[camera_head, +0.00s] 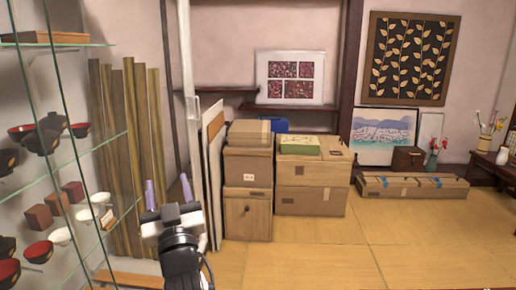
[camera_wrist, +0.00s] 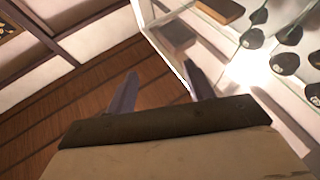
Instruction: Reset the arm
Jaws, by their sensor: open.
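My gripper (camera_head: 169,192) is at the lower left of the head view, raised in front of the glass shelf. Its two purple fingers point up and stand apart with nothing between them. In the wrist view my gripper (camera_wrist: 160,92) also shows open and empty, with brown wood slats and the edge of a glass case behind it. My arm is bent below the gripper, and most of it is out of view.
A glass shelf (camera_head: 105,147) with several bowls and boxes stands close on the left. Wooden planks (camera_head: 128,150) lean behind my gripper. Stacked cardboard boxes (camera_head: 312,173) stand to the right. The tatami floor (camera_head: 400,245) at the right is clear.

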